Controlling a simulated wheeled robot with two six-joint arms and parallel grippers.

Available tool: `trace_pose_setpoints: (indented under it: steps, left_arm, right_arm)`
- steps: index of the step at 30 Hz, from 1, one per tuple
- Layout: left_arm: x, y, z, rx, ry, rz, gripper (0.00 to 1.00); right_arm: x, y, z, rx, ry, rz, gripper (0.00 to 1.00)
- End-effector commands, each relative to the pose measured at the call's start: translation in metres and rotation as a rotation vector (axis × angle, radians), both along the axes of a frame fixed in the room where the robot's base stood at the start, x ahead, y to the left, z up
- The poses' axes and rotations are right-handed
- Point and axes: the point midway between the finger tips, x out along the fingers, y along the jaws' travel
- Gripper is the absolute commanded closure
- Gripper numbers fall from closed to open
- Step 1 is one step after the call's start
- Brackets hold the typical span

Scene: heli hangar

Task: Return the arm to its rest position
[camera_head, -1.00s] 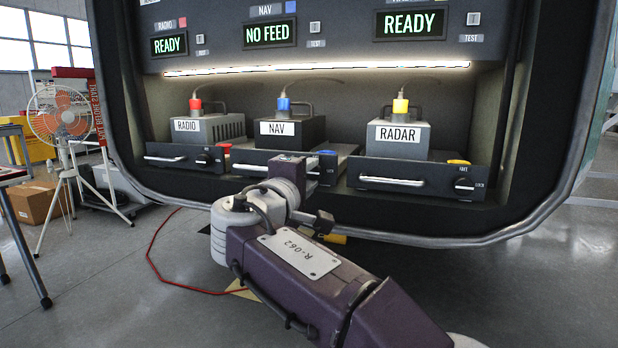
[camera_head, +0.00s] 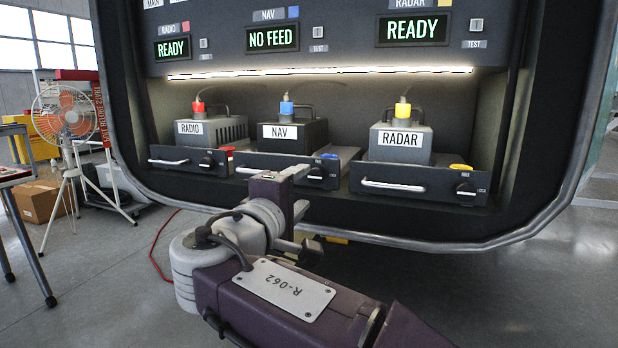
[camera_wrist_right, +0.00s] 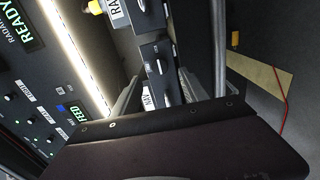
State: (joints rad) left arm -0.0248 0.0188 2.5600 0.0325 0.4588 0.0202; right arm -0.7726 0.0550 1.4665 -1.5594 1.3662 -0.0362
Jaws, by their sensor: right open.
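My right gripper (camera_head: 304,211) is in front of the NAV drawer (camera_head: 270,164) in the head view, its fingers apart and nothing between them. It covers part of that drawer's front and handle. My purple right forearm comes in from the bottom right. The right wrist view is half filled by a dark part of my own arm; the NAV label (camera_wrist_right: 148,97) shows tilted beyond it. My left gripper is not in view.
The RADIO unit (camera_head: 212,130), NAV unit (camera_head: 300,134) and RADAR unit (camera_head: 402,144) sit on drawers in the rack. The rack's rounded metal rim (camera_head: 470,246) runs below them. A fan (camera_head: 64,112) and a cardboard box (camera_head: 38,200) stand at left. Floor at right is clear.

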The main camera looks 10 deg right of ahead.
Motion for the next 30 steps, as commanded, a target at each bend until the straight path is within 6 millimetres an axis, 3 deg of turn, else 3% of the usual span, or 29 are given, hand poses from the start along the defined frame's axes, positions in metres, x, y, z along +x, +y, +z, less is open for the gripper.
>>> trace_pose_setpoints:
  steps: [6, 14, 17, 20, 23, 24, 27, 30]
  left_arm:
    - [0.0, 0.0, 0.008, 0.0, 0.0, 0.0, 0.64]
    - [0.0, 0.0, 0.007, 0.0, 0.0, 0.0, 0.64]
    - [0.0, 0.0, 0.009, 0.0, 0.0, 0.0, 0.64]
    - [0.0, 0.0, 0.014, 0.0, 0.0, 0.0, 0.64]
    - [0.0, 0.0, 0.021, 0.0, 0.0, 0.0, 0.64]
    - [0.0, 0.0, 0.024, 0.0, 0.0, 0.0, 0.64]
    - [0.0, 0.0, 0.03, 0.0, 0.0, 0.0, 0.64]
    - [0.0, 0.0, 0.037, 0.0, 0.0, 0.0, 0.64]
  right_arm:
    - [-0.021, 0.015, 0.001, 0.0, -0.001, 0.001, 0.48]
    - [-0.023, 0.015, 0.0, 0.001, -0.001, -0.001, 0.48]
    - [-0.017, 0.012, -0.014, 0.006, 0.041, 0.001, 0.48]
    - [-0.004, -0.002, -0.068, 0.045, 0.198, 0.001, 0.48]
    - [-0.004, -0.026, -0.156, 0.163, 0.428, -0.019, 0.48]
    - [-0.011, -0.036, -0.192, 0.232, 0.516, -0.037, 0.48]
    - [-0.043, -0.056, -0.274, 0.45, 0.698, -0.106, 0.48]
    - [-0.088, -0.066, -0.339, 0.717, 0.813, -0.216, 0.48]
